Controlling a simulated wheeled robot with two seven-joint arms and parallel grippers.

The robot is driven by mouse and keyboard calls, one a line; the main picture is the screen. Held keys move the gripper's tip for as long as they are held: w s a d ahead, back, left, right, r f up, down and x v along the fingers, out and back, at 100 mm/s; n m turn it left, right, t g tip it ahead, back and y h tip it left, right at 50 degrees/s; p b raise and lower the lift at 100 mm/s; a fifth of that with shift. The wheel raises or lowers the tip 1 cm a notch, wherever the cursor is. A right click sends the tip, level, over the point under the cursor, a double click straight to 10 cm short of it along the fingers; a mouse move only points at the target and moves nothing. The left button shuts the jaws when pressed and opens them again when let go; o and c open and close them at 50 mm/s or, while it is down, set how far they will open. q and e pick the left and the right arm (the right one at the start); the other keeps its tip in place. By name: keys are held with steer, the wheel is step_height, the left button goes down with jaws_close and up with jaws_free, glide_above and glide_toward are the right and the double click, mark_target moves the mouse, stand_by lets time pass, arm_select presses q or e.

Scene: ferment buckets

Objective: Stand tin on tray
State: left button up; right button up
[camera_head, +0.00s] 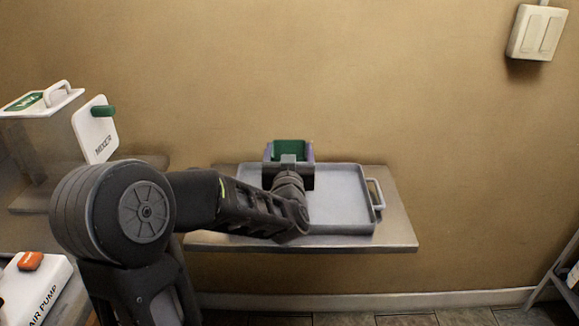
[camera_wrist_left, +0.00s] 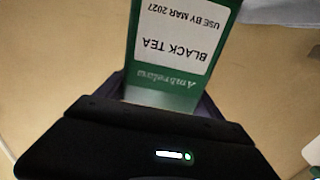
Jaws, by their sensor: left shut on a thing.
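The tin is green with a white label that reads "BLACK TEA" upside down in the left wrist view (camera_wrist_left: 178,45). In the head view the green tin (camera_head: 290,149) shows at the far side of the tray. My left gripper (camera_head: 289,160) is shut on the tin, with a finger on each side of it. The grey tray (camera_head: 345,205) lies on a small wall shelf, with a handle on its right side. The tin's lower end is hidden behind my gripper, so I cannot tell whether it touches the tray. My right gripper is not in view.
The shelf (camera_head: 400,225) sticks out from the wall, its front edge bare. A box marked "MIXER" (camera_head: 95,130) stands at the left, and an "AIR PUMP" unit (camera_head: 35,290) sits at lower left. The tray's right half is empty. A switch plate (camera_head: 537,33) is on the wall.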

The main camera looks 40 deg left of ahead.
arm_select(q)
steer(key=shift+f, duration=1.9)
steer(key=shift+b, duration=0.4)
steer(key=o, duration=2)
steer(key=shift+f, duration=0.1)
steer(key=shift+o, duration=0.2)
